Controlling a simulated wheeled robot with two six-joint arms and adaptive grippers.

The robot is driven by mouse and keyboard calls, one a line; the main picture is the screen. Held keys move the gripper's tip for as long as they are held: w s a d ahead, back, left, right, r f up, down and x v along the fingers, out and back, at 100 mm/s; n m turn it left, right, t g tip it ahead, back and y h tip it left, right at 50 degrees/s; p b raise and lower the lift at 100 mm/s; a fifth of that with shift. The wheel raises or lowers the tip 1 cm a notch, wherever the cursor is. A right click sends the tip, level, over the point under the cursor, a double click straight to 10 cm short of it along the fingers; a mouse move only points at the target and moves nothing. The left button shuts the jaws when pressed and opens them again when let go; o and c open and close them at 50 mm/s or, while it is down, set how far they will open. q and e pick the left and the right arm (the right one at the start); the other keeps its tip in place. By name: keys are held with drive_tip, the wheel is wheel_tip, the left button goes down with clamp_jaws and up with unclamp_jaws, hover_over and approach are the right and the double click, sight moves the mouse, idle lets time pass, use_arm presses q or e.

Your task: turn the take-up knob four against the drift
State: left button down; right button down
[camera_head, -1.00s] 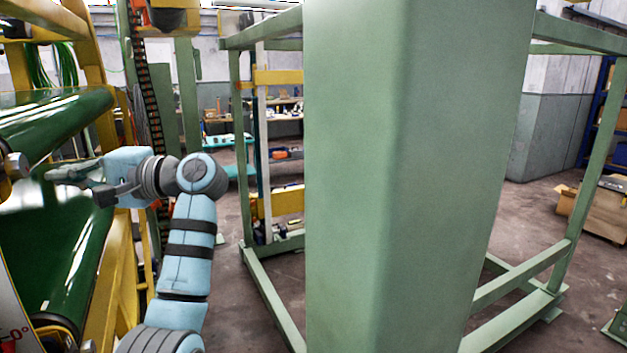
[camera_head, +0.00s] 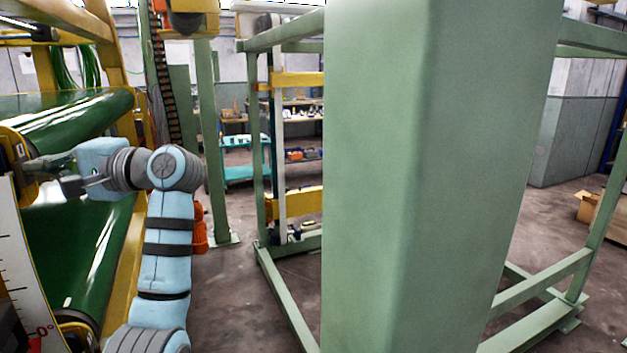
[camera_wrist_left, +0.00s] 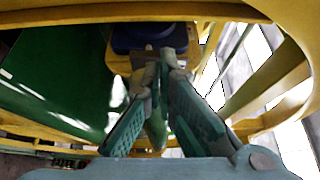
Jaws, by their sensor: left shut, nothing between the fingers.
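My left gripper (camera_head: 32,166) reaches toward the left edge in the head view. Its fingertips are beside a yellow bracket with a dark block (camera_head: 14,150) at the machine's frame. In the left wrist view the fingers of my left gripper (camera_wrist_left: 158,62) converge at the tips, with nothing seen held. A dark blue rounded part (camera_wrist_left: 150,37) lies just beyond the tips. I cannot tell whether it is the take-up knob, or whether the fingers touch it. A white scale plate (camera_head: 18,265) marked 0° stands at the lower left. My right gripper is out of view.
Green belts on rollers (camera_head: 75,245) run in a yellow frame (camera_head: 122,260) beside my left arm. A large green column (camera_head: 430,180) fills the middle. Floor (camera_head: 235,290) shows between my arm and the green frame. An orange part (camera_head: 200,230) shows behind the arm.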

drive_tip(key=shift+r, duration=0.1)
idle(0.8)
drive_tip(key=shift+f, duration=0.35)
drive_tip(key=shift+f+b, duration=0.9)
drive_tip(key=shift+b, duration=0.25)
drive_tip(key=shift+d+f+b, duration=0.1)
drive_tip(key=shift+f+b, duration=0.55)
